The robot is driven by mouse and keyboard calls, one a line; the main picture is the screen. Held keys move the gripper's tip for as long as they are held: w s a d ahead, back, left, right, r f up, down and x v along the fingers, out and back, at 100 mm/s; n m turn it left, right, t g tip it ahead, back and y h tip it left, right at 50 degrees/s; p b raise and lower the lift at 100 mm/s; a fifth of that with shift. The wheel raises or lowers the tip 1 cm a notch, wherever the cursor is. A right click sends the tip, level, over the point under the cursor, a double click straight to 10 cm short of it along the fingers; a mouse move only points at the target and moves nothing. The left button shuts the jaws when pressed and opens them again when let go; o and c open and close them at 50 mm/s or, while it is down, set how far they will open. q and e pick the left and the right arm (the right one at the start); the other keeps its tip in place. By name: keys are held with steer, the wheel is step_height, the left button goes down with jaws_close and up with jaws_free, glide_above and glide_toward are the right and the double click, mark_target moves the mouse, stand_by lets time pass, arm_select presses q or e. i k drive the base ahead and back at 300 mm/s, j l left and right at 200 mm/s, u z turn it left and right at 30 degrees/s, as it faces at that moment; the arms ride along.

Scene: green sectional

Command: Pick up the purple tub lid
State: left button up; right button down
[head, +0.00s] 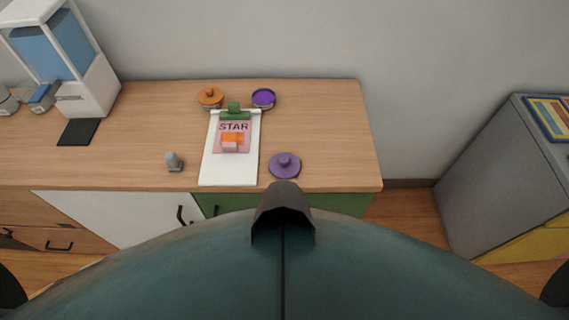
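A purple lid (285,165) with a round knob on top lies flat on the wooden counter (330,130), near its front edge and just right of a white board. Farther back stands a small round tub (263,97) with a purple top. To its left is a similar tub with an orange lid (210,96) and knob. Neither of my grippers shows in the head view. Only dark parts of my own body show along the bottom edge.
A white board (212,165) carries a green clip, a pink STAR card (233,128) and small orange and pink blocks. A grey object (174,162) stands left of it. A white-and-blue machine (75,60) stands at the left. The counter's right end is clear. A grey cabinet (490,165) stands apart at right.

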mark_target(283, 165)
steer(key=l+u, duration=0.1)
steer(key=u, duration=0.3)
steer(key=l+u, duration=0.1)
steer(key=u, duration=0.35)
steer(key=l+u, duration=0.1)
steer(key=u, duration=0.3)
steer(key=l+u, duration=0.1)
steer(key=u, duration=0.3)
steer(key=k+l, duration=0.25)
